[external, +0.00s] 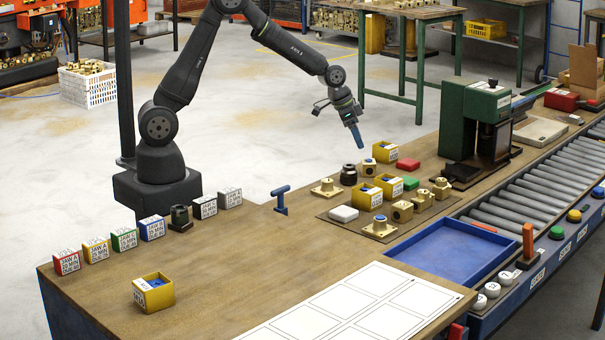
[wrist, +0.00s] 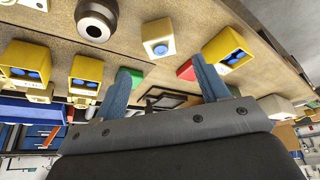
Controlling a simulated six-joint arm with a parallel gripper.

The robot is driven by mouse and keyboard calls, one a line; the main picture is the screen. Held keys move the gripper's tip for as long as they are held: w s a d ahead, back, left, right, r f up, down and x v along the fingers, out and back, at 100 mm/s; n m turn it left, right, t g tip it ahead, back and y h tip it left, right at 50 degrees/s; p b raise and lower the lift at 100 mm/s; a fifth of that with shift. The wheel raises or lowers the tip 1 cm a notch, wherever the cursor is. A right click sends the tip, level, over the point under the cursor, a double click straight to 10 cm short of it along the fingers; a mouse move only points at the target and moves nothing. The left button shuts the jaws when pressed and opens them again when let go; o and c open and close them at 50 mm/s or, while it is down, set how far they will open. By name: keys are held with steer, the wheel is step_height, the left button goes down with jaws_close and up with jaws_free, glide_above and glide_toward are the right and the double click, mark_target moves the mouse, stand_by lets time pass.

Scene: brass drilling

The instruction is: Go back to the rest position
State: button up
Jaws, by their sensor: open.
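My gripper (external: 357,136) hangs in the air above the far edge of the workbench (external: 240,240), with its blue fingers pointing down. In the wrist view my gripper (wrist: 160,92) shows two blue fingers spread apart, with nothing between them. A yellow box with blue inside (external: 385,152) stands on the bench near and below the fingers.
A green press (external: 475,120) stands to the right. A blue tray (external: 455,250) lies in front. Coloured labelled boxes (external: 124,239) line the left side.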

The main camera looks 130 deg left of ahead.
mark_target(369, 161)
steer(key=x, duration=1)
steer(key=shift+f, duration=0.25)
steer(key=shift+r, duration=1.3)
steer(key=shift+f, duration=0.15)
